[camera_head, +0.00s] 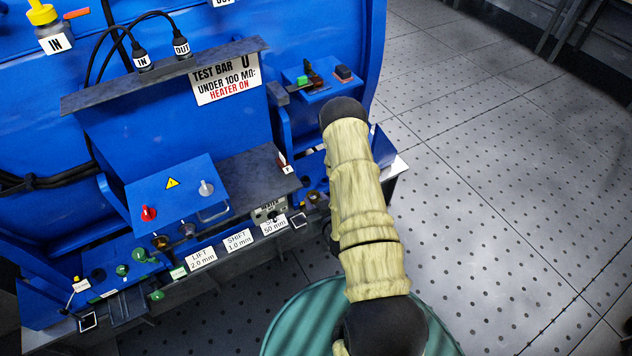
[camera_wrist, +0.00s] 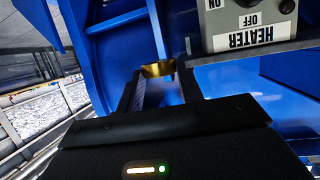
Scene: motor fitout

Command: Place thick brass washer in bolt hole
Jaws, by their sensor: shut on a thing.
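My gripper (camera_wrist: 160,80) is shut on a brass washer (camera_wrist: 157,69), a gold ring held between the two dark fingertips in the wrist view. Blue metal lies just behind and around it; I cannot tell whether the washer touches anything. In the head view my arm covers most of the gripper, and the held washer cannot be made out. I cannot tell which opening is the bolt hole; a dark round opening (camera_head: 98,274) shows at the lower left of the blue machine in the head view.
A blue box with a red knob (camera_head: 148,213) stands left. Perforated floor is clear at right.

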